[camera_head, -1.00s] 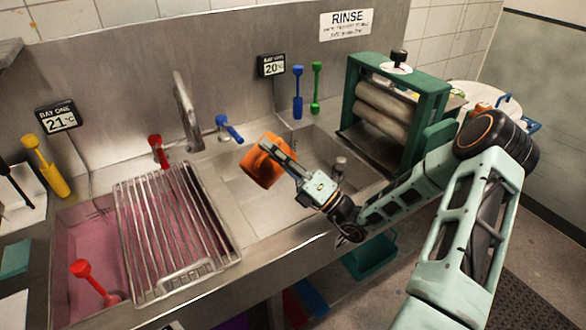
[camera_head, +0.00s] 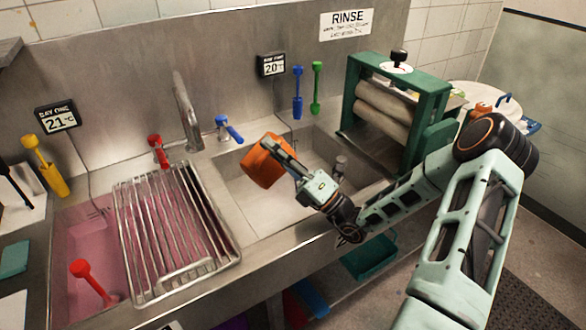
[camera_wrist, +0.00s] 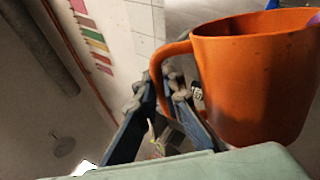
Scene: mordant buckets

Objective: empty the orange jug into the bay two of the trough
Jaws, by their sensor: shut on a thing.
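The orange jug (camera_head: 264,162) is held in the air over the right-hand basin, bay two (camera_head: 285,205), of the steel trough. The jug is tilted. My gripper (camera_head: 283,152) is shut on its handle, and the grip on the handle (camera_wrist: 172,52) also shows in the wrist view. No stream of liquid is visible leaving the jug. Its contents are hidden from the head camera; the wrist view shows only a little of the inner wall near the rim.
Bay one (camera_head: 75,245) at the left holds pink liquid under a steel rack (camera_head: 178,235). A tap (camera_head: 187,115) with red and blue levers stands behind, between the bays. A green roller wringer (camera_head: 395,110) stands at the right of bay two.

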